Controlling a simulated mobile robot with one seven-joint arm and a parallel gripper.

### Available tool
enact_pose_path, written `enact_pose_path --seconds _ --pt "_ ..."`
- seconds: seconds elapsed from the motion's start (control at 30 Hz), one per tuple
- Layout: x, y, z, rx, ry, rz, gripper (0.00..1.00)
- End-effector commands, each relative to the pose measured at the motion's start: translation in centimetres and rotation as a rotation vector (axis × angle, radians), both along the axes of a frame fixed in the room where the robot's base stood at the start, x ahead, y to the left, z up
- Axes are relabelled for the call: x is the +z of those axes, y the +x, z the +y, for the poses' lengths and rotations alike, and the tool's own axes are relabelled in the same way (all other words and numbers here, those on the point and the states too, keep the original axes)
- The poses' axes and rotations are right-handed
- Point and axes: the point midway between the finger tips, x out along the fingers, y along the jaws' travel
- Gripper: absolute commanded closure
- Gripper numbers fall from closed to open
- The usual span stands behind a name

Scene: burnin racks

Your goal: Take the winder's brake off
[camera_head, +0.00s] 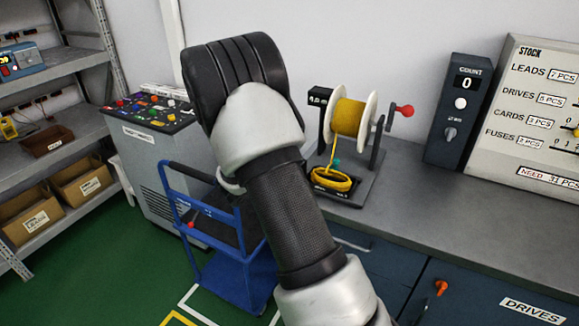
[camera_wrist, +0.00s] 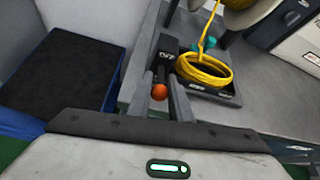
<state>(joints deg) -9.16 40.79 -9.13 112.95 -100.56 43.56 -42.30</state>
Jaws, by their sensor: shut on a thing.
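The winder stands on the grey bench, with a yellow cord spool (camera_head: 349,117) between white flanges and a red-knobbed crank (camera_head: 404,111) on its right. A coil of yellow cord (camera_head: 331,180) lies at its foot and also shows in the wrist view (camera_wrist: 204,70). In the wrist view, a small orange ball knob (camera_wrist: 159,92), apparently the brake lever's, sits between the fingers of my gripper (camera_wrist: 163,84), which is shut on it. A black block with a white label (camera_wrist: 166,54) is just beyond; its text is unclear. My arm hides the gripper and knob in the head view.
A blue cart (camera_head: 247,279) stands on the floor left of the bench. A black count box (camera_head: 459,112) and a stock board (camera_head: 527,115) stand right of the winder. The bench front between them is clear. A control console (camera_head: 150,115) and shelves are at left.

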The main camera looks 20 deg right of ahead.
Motion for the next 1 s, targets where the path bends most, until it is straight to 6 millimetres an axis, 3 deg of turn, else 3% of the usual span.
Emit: enact_pose_path --seconds 0.03,0.1,0.5,0.97,1.0 --pt "1.33 0.14 0.05 0.001 0.028 0.018 1.00" --pt "1.46 0.20 0.05 0.002 0.063 0.045 1.00" --pt "1.31 0.36 -0.03 0.004 0.179 0.135 1.00" --pt "1.15 0.43 -0.01 0.005 0.190 0.142 1.00" --pt "1.16 0.44 -0.01 0.005 0.190 0.142 0.80"
